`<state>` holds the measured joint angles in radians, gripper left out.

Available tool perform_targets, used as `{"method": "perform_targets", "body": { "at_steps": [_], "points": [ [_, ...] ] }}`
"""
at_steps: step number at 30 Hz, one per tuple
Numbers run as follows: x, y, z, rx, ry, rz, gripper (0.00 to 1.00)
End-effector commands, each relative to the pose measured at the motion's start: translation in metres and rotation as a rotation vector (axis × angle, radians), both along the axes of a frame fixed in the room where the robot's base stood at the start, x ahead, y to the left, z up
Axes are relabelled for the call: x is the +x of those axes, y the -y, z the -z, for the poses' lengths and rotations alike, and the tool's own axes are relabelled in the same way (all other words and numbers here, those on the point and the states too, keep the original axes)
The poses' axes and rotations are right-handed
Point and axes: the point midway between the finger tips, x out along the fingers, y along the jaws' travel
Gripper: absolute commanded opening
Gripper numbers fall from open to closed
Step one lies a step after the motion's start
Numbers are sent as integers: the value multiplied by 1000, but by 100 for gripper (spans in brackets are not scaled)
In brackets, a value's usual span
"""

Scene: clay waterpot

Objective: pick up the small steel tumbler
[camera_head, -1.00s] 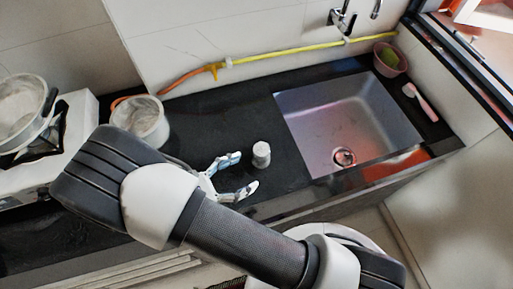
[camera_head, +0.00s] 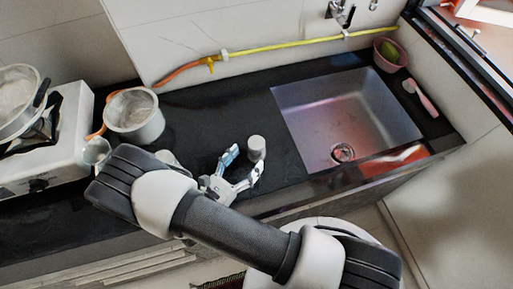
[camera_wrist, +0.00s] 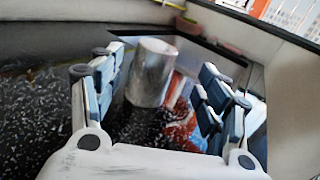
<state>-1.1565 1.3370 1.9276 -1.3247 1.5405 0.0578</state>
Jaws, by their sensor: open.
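The small steel tumbler (camera_head: 256,147) stands upright on the black counter, left of the sink. In the wrist view the tumbler (camera_wrist: 152,72) is a shiny grey cylinder between the two rows of finger links, nearer the left one. My gripper (camera_head: 244,168) is open, its fingers pointing up and right toward the tumbler. In the head view the fingertips reach the tumbler's lower part, one on its left and one at its lower right. I cannot tell whether either finger touches it.
A large pot (camera_head: 134,117) and a glass (camera_head: 96,151) stand to the left, by a white stove (camera_head: 62,142). The steel sink (camera_head: 345,115) is on the right. The counter behind the tumbler is clear.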

Motion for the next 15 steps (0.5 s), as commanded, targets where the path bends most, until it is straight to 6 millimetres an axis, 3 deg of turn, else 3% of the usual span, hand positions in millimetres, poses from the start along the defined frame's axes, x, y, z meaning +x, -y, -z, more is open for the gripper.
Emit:
{"method": "perform_targets", "body": {
  "at_steps": [8,15],
  "points": [
    [18,12,-1,2,1,2,69],
    [49,30,-4,0,0,4,69]
  ]
}}
